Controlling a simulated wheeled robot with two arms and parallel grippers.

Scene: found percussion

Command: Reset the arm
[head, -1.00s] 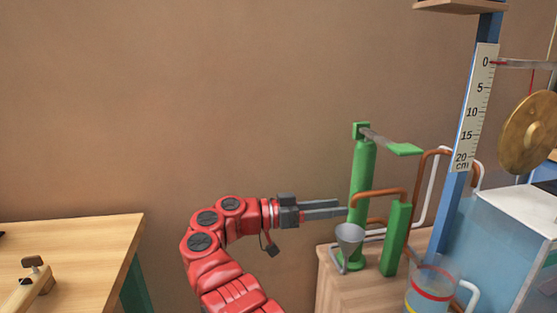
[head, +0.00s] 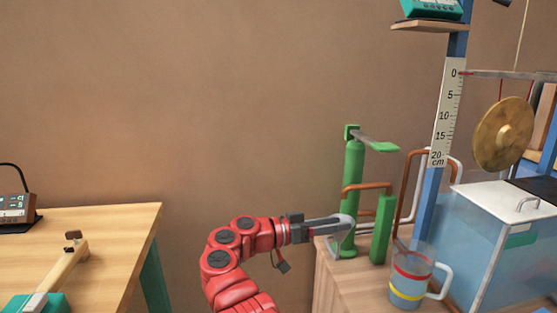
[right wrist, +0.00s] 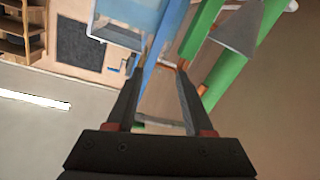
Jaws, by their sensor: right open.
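My right arm is red, and its dark gripper (head: 347,223) points right in the head view, in front of the green pump (head: 354,190). In the right wrist view the two fingers of this gripper (right wrist: 163,70) stand apart with nothing held between them. A grey funnel (right wrist: 240,28) shows to the right of the fingers in that view; in the head view it is mostly hidden around the gripper's tips. I cannot tell whether the fingers touch it. My left gripper is not in view.
A wooden cabinet (head: 335,290) carries the pump and copper pipes. A striped jug (head: 410,278) and a clear tank (head: 490,240) stand right. A brass gong (head: 503,134) hangs near the ruler (head: 446,110). A wooden table (head: 110,235) lies left; the wall between is bare.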

